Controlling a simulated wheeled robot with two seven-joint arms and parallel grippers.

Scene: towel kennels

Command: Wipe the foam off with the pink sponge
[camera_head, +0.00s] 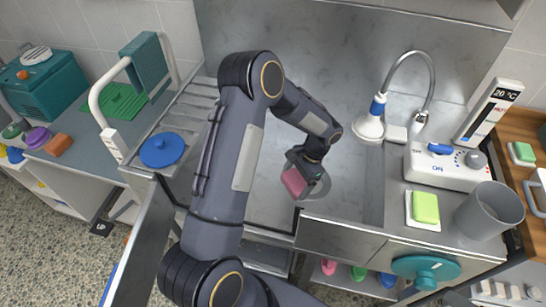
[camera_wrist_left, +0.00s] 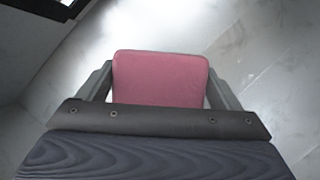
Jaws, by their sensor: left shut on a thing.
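My left gripper (camera_head: 300,176) reaches down into the metal tub and is shut on the pink sponge (camera_head: 292,182). In the left wrist view the pink sponge (camera_wrist_left: 160,78) sits squarely between the two fingers of the left gripper (camera_wrist_left: 160,90). The bare grey tub floor (camera_wrist_left: 265,60) shows beyond it, with faint pale streaks. I cannot tell whether these are foam; no clear foam patch shows. My left arm hides part of the tub. My right gripper is not in view.
A shower head (camera_head: 369,127) on a curved hose stands at the tub's right. A control box (camera_head: 440,165), a green sponge (camera_head: 425,207) and a grey cup (camera_head: 490,211) sit on the right counter. A blue lid (camera_head: 162,150) lies on the left slats.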

